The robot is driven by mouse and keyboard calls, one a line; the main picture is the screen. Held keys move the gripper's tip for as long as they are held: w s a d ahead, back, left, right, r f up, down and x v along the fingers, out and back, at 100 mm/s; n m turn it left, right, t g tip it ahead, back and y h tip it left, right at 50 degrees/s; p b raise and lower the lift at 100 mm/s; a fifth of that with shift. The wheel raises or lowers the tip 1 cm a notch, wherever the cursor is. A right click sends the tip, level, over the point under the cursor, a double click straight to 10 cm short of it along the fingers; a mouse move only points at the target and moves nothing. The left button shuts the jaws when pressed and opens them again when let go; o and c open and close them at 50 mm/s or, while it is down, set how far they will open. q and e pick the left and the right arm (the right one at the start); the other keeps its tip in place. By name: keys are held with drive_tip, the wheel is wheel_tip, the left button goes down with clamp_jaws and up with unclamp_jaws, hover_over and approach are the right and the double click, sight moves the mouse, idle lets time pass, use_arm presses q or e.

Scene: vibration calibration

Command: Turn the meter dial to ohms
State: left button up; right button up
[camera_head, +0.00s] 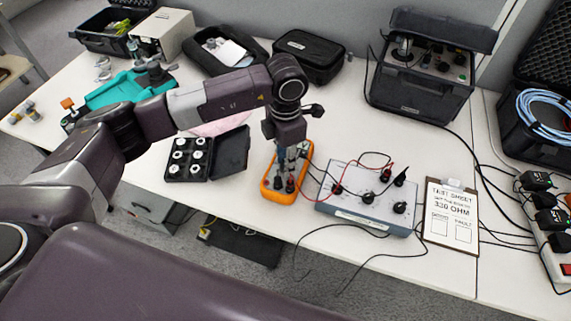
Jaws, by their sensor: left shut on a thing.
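The orange multimeter (268,188) lies on the white table near its front edge, with red and black leads plugged in at its near end. My left gripper (281,156) points down over the meter and is shut at the dial. The gripper and wrist cover most of the dial and the display, so the dial's setting cannot be read. My right gripper is not in view.
Right of the meter is a grey box (345,208) with black knobs, wired to the meter. A clipboard (452,215) reads "330 OHM". Left is an open black case (187,160) with white round parts. Loose cables hang over the front edge.

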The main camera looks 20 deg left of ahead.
use_arm(q)
drive_tip(key=shift+m, duration=0.4)
drive_tip(key=o, duration=1.2)
drive_tip(key=shift+c, duration=0.2)
drive_tip(key=shift+r, duration=0.1)
wheel_tip(320, 180, up, 12)
